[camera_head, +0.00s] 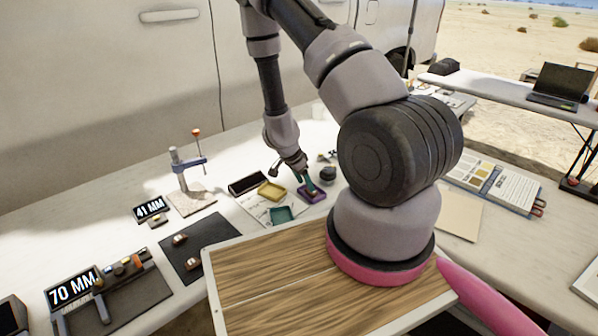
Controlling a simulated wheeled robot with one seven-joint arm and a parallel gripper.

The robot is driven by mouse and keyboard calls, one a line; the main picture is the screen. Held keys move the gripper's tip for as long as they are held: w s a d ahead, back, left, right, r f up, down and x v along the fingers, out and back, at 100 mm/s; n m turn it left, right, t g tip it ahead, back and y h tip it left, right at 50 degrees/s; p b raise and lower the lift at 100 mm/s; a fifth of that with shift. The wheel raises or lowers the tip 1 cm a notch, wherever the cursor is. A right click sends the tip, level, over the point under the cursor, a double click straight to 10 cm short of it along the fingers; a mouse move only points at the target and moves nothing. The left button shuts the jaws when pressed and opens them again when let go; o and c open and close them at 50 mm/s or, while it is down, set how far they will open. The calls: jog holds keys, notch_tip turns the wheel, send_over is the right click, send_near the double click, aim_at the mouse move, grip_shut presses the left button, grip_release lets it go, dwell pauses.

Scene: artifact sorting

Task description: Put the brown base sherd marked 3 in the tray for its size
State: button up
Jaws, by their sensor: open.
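Two small brown pieces lie on a black mat, an upper one (180,239) and a lower one (192,262); their marks are too small to read, so I cannot tell which is the base sherd marked 3. Three small trays stand together on the white table: a yellow tray (271,197), a teal tray (283,215) and a purple tray (318,197). My gripper (293,170) is open, pointing down at the trays, close to the purple one. A teal-green piece shows at its lower right side. I cannot tell whether it touches the tray.
A caliper-like stand (180,170) and a "41 MM" display (150,209) stand left of the trays. A "70 MM" display (73,287) sits by another dark mat with several small items. A dark round object (327,175) stands beside the purple tray. A wooden board (270,285) lies in front.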

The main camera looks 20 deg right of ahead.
jog(key=v, duration=0.8)
jog(key=w+a+r+n+t+y, duration=0.1)
jog(key=a+r+n+t+y, duration=0.15)
jog(key=r, duration=0.65)
jog(key=w+a+r+n+t+y, duration=0.15)
jog(key=a+r, duration=0.25)
jog(key=r, duration=0.5)
jog(key=w+a+r+n+t+y, duration=0.1)
jog(key=w+a+r+t+y, duration=0.2)
jog(key=r, duration=0.6)
jog(key=s+a+r+n+y, duration=0.1)
jog(key=s+a+r+n, duration=0.15)
jog(key=s+r, duration=0.75)
jog(key=s+d+r+n+h, duration=0.1)
jog(key=s+d+r, duration=0.1)
jog(key=s, duration=0.4)
jog(key=s+d+r+n, duration=0.2)
jog(key=s+d+r, duration=0.1)
jog(key=s, duration=0.4)
jog(key=shift+s+r+g+h, duration=0.3)
jog(key=shift+r+g+h, duration=0.1)
jog(key=shift+r, duration=0.35)
jog(key=shift+n, duration=0.25)
